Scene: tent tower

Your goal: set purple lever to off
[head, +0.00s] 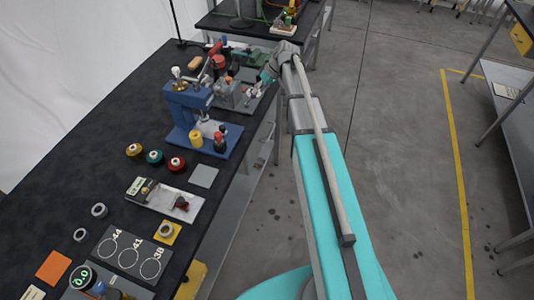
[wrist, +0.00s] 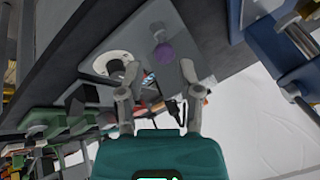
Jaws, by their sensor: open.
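The purple lever (wrist: 165,52) shows in the wrist view as a purple round knob by a short grey post on a grey plate (wrist: 190,50). My gripper (wrist: 159,70) is open, with its two grey fingers apart. In the picture the knob appears just beyond the fingertips, between them; I cannot tell the depth gap or any contact. In the head view my gripper (head: 257,88) is at the table's right edge beside a grey device (head: 228,94). I cannot make out the purple lever there.
A white disc (wrist: 113,65) sits beside the knob. In the head view a blue press (head: 187,105) stands nearby, with a red-handled device (head: 217,62) behind. Several coloured spools (head: 155,157) lie in front. The floor right of the table is clear.

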